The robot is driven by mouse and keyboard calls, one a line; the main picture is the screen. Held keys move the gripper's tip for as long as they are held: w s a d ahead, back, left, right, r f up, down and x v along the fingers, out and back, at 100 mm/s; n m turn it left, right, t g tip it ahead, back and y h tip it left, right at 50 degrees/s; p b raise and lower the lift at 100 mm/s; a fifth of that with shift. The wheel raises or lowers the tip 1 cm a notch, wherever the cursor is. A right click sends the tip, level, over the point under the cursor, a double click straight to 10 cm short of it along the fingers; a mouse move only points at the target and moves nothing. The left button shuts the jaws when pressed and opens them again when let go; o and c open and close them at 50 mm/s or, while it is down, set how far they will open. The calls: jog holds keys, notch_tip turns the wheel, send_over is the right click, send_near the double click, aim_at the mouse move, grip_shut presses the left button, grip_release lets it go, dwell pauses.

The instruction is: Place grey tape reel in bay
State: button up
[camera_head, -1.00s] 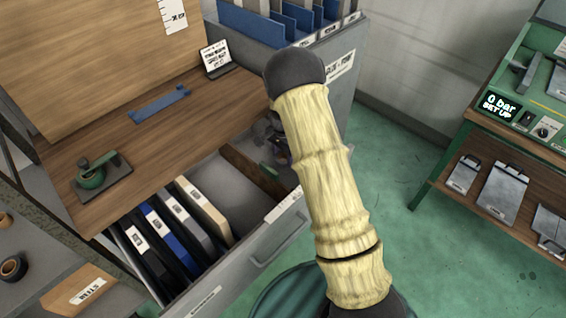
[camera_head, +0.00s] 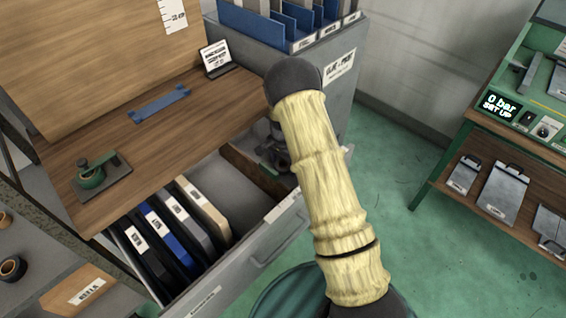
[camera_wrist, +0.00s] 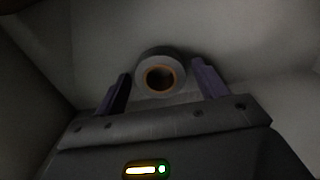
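In the wrist view the grey tape reel (camera_wrist: 143,68) with an orange-brown core lies ahead of my gripper (camera_wrist: 161,68), its round face toward the camera. The two purple fingers stand apart on either side of it, with narrow gaps showing, so they look open. Pale grey walls surround it in dim light. In the head view my arm reaches down over the open grey drawer (camera_head: 284,238), to the right of a brown divider; my fingers and the reel are hidden there. I cannot tell which space is the bay.
Several upright folders (camera_head: 182,228) fill the drawer's left part. The wooden worktop (camera_head: 100,135) above holds a green tool (camera_head: 92,178), a blue bar (camera_head: 159,103) and a small sign (camera_head: 216,58). A labelled reels bin (camera_head: 84,290) is at lower left. A green bench (camera_head: 520,125) stands right.

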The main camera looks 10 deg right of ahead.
notch_tip(320, 180, up, 12)
jog(key=shift+p, duration=0.35)
dwell(0.4)
